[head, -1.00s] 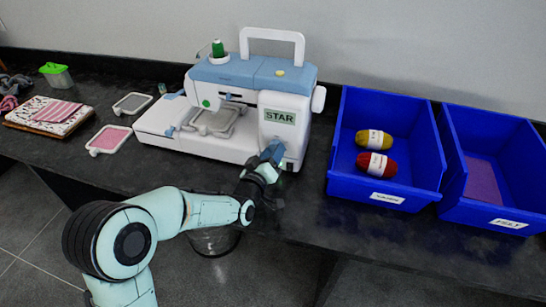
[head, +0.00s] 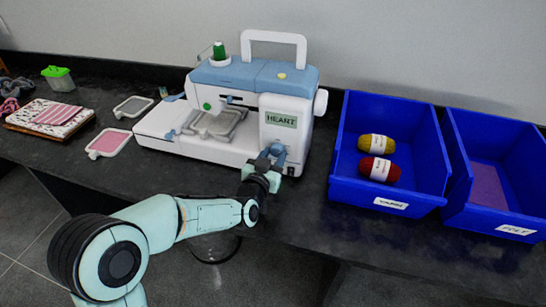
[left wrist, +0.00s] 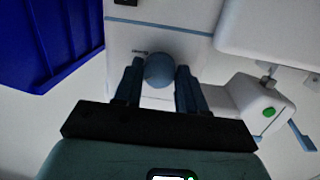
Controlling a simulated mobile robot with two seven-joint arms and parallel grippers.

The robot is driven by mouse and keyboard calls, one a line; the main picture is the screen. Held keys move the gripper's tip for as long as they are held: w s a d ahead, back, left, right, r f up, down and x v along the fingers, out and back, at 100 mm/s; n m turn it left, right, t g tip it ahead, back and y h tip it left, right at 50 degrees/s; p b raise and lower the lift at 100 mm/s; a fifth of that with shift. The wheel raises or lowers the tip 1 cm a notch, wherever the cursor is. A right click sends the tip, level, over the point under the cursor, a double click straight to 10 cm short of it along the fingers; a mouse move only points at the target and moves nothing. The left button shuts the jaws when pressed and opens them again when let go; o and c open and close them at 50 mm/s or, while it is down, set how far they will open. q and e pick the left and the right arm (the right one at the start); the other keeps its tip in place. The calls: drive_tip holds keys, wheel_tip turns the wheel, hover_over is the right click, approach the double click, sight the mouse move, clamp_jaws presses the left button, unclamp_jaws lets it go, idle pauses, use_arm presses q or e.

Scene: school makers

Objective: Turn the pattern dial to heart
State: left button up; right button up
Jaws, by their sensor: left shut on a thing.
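The white and blue sewing machine (head: 255,78) stands on the dark counter, and its small display (head: 282,119) reads HEART. The blue round pattern dial (head: 277,150) sits on the machine's front, below the display. My left gripper (head: 269,160) is at the dial, with its fingers around it. In the left wrist view the dial (left wrist: 159,70) shows as a blue disc between the two dark blue fingers (left wrist: 159,88). The gripper is shut on the dial. My right gripper is not in view.
A blue bin (head: 343,179) with two yarn balls stands right of the machine, and a second blue bin (head: 463,205) is beside it. Embroidery hoops (head: 109,143) and a stack of cloth (head: 50,116) lie to the left.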

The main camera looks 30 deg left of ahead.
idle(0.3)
use_arm(q)
drive_tip(key=o, duration=1.1)
drive_tip(key=shift+c, duration=0.2)
drive_tip(key=v, duration=1.3)
drive_tip(key=shift+s+p, duration=0.25)
drive_tip(key=shift+p, duration=0.05)
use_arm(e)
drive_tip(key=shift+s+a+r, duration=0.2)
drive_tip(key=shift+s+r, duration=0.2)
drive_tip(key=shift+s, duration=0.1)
